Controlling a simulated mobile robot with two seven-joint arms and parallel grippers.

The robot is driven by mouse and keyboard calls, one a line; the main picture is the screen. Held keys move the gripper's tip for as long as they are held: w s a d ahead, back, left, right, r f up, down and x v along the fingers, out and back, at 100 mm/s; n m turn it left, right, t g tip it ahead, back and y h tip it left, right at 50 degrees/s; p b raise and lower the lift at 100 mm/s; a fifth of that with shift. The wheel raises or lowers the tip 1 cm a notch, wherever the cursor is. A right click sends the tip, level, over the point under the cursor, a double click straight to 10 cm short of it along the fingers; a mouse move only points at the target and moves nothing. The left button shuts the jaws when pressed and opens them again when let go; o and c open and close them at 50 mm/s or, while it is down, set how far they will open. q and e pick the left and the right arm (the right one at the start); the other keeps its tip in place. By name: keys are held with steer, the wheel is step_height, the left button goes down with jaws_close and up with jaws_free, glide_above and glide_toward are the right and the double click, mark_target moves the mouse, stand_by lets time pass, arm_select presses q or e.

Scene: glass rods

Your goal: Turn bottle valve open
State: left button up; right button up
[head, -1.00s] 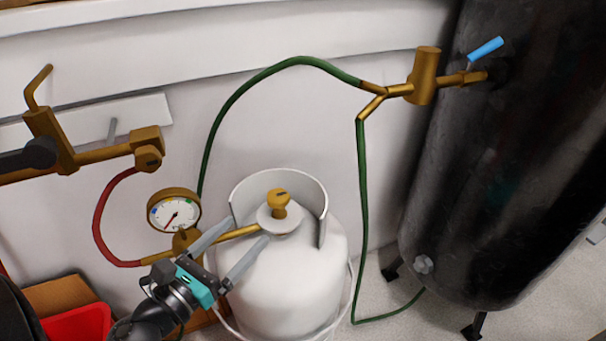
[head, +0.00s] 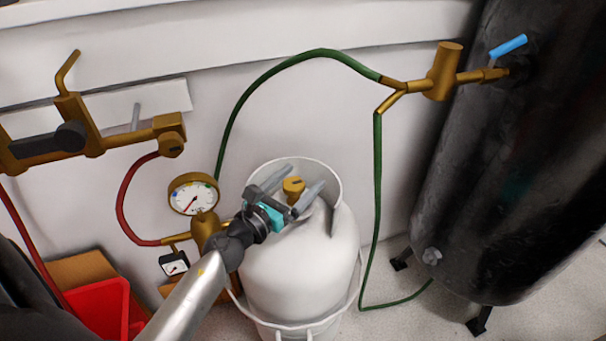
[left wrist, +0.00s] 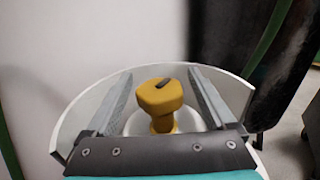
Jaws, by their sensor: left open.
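The brass bottle valve (head: 293,186) stands on top of the white gas bottle (head: 300,255), inside its collar. In the left wrist view the valve knob (left wrist: 160,96) has a dark slot mark on top. My left gripper (head: 293,179) is open, with one grey finger on each side of the knob. In the left wrist view the two fingers (left wrist: 160,78) flank the knob with gaps on both sides, and no contact shows. My right gripper is not in view.
The white collar (head: 335,190) curves around the valve. A pressure gauge (head: 193,196) and regulator stand left of the bottle. A green hose (head: 377,200) runs to the right, near a large black tank (head: 500,170). A red bin (head: 98,308) sits lower left.

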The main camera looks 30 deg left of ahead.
arm_select(q)
steer(key=shift+w, duration=0.7)
steer(key=c, duration=1.4)
